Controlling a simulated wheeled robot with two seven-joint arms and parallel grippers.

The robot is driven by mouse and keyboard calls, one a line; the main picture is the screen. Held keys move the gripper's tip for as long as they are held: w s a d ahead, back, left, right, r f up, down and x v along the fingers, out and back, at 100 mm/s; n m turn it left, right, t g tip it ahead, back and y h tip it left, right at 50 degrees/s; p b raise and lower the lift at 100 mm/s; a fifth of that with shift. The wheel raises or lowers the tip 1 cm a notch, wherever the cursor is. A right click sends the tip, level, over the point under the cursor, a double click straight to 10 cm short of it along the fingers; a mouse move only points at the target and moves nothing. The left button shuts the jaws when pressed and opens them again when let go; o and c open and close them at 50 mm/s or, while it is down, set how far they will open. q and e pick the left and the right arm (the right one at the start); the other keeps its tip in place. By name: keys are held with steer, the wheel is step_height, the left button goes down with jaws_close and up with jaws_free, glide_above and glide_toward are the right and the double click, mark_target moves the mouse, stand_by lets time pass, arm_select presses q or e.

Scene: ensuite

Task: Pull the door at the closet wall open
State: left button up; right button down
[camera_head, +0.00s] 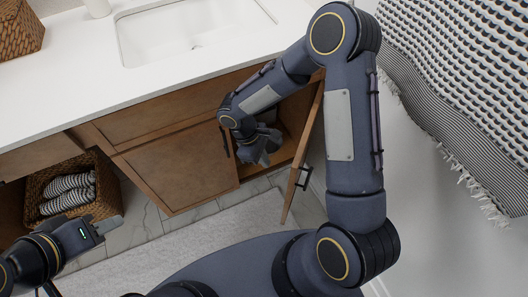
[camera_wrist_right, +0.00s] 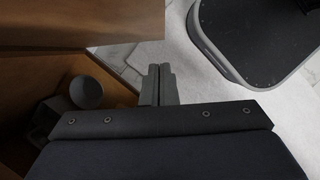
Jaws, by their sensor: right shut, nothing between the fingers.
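A brown wooden cabinet door (camera_head: 303,150) under the white counter stands swung out, seen nearly edge-on, with a black handle (camera_head: 304,177) on its outer face. Next to it another wooden door (camera_head: 178,167) is closed. My right gripper (camera_head: 264,160) is at the opening between them, on the inner side of the open door and away from its handle. In the right wrist view its fingers (camera_wrist_right: 160,84) are together and empty, beside wooden panels (camera_wrist_right: 75,22). My left gripper (camera_head: 108,226) is low at the left, clear of the doors; its fingers are not clear.
A wicker basket (camera_head: 75,187) with rolled striped towels stands on the left shelf. A grey rounded object (camera_wrist_right: 86,92) shows inside the cabinet. A patterned towel (camera_head: 465,75) hangs at the right. A light rug (camera_head: 185,240) covers the floor in front.

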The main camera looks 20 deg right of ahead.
steer(key=s+d+f, duration=0.4)
steer(key=f, duration=0.1)
steer(key=shift+d, duration=0.3)
